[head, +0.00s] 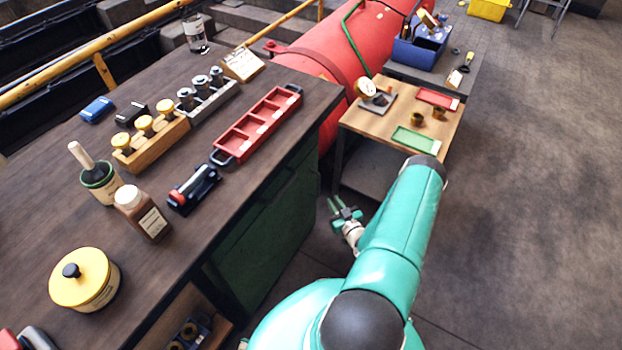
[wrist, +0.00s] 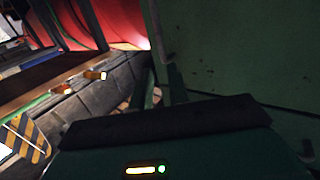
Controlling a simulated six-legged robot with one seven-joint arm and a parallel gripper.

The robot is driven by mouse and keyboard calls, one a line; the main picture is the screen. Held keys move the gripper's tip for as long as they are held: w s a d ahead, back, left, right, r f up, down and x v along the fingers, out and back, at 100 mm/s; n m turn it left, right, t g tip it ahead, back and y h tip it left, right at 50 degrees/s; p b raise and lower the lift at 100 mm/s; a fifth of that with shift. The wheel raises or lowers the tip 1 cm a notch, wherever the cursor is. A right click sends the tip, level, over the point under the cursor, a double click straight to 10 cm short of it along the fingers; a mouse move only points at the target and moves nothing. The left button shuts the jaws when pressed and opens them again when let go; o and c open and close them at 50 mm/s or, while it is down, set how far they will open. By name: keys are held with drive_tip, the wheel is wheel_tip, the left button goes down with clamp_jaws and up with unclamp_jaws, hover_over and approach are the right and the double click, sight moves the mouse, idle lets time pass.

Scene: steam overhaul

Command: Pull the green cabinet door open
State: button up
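The green cabinet door (head: 272,232) is in the front of the cabinet under the dark worktop; I see no clear gap at its edges, so it looks shut. In the wrist view the green panel (wrist: 245,45) fills the upper right. A narrow upright bar (wrist: 158,32), apparently the door's handle, runs along the panel's left part. My gripper (head: 336,202) is just right of the cabinet front, below worktop height. Its two fingers (wrist: 162,88) are apart with nothing seen between them, below the bar's lower end. I cannot tell whether they touch the door.
The worktop (head: 235,185) above the cabinet carries a red tray (head: 258,123), bottles and a yellow-lidded pot (head: 85,278). A small wooden table (head: 385,123) stands beyond my gripper, near the red boiler (head: 325,50). Open floor (head: 540,200) lies to the right.

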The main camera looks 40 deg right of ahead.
sight(319, 182)
drive_tip(key=shift+m+t, duration=0.3)
drive_tip(key=x, duration=0.8)
drive_tip(key=f+x, duration=0.1)
drive_tip(key=x, duration=0.3)
drive_tip(key=shift+w+f, duration=0.1)
drive_tip(key=shift+w, duration=0.15)
clamp_jaws()
